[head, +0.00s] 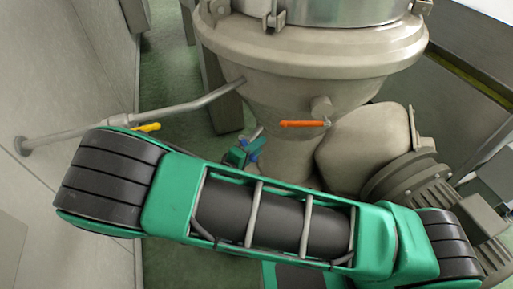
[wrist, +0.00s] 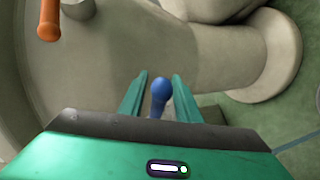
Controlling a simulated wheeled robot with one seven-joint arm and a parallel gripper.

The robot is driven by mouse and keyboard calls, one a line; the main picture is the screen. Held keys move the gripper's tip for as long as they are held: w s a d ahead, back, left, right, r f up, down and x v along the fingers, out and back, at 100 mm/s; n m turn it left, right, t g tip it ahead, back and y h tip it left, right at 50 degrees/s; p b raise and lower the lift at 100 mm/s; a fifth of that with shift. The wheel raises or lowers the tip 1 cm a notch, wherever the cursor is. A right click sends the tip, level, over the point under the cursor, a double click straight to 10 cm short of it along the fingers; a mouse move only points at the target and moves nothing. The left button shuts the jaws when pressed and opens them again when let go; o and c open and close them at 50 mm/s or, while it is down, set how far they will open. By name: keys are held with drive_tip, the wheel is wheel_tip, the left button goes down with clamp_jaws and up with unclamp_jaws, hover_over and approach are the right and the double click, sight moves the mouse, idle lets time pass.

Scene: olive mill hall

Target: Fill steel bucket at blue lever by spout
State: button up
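The blue lever, with a round knob (wrist: 161,89), shows between the two green fingers of my gripper (wrist: 160,78) in the wrist view. The fingers stand apart, one on each side of the knob. The right finger looks close to it, and I cannot tell whether they touch. In the head view my gripper (head: 240,153) is low beside the machine's narrow neck, with a bit of blue (head: 253,144) at it. The lever's base is mostly hidden by my gripper. I see no steel bucket and cannot make out the spout.
A large steel machine (head: 310,50) stands ahead. An orange lever (head: 303,124) sticks out from its cone, above my gripper. A pipe (head: 180,108) with a yellow lever (head: 147,127) runs to the left wall. A ribbed motor (head: 425,180) is at the right. Green floor (head: 165,70) shows at left.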

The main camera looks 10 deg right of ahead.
drive_tip(key=v, duration=1)
drive_tip(key=shift+s+a, duration=0.25)
